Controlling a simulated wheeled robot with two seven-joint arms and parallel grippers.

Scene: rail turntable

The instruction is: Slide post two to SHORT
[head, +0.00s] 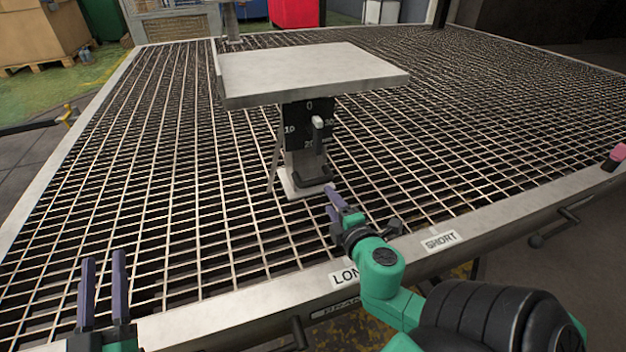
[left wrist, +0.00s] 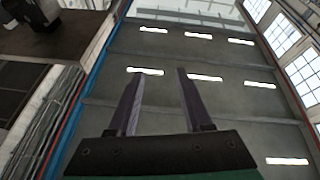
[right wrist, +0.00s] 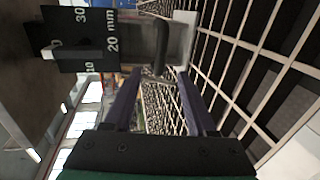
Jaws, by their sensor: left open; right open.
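A post (head: 302,160) with a grey flat top plate (head: 305,72) stands upright on the grating, left of the SHORT label (head: 441,241) and beyond the partly covered LONG label (head: 343,277). No number for the post is readable. Its black dial plate (head: 308,122) has a pale pointer, and a dark handle (head: 313,180) sits low on its front. My right gripper (head: 333,200) is open just in front of the handle. In the right wrist view, the handle (right wrist: 160,48) lines up between the fingertips; contact is unclear. My left gripper (head: 103,262) is open, empty, and pointing up.
The grating table (head: 150,180) has a pale metal rim, with knobs below its front edge. Another post (head: 232,20) stands at the far edge. A pink-ended part (head: 615,156) is at the right rim. The grating right of the post is clear.

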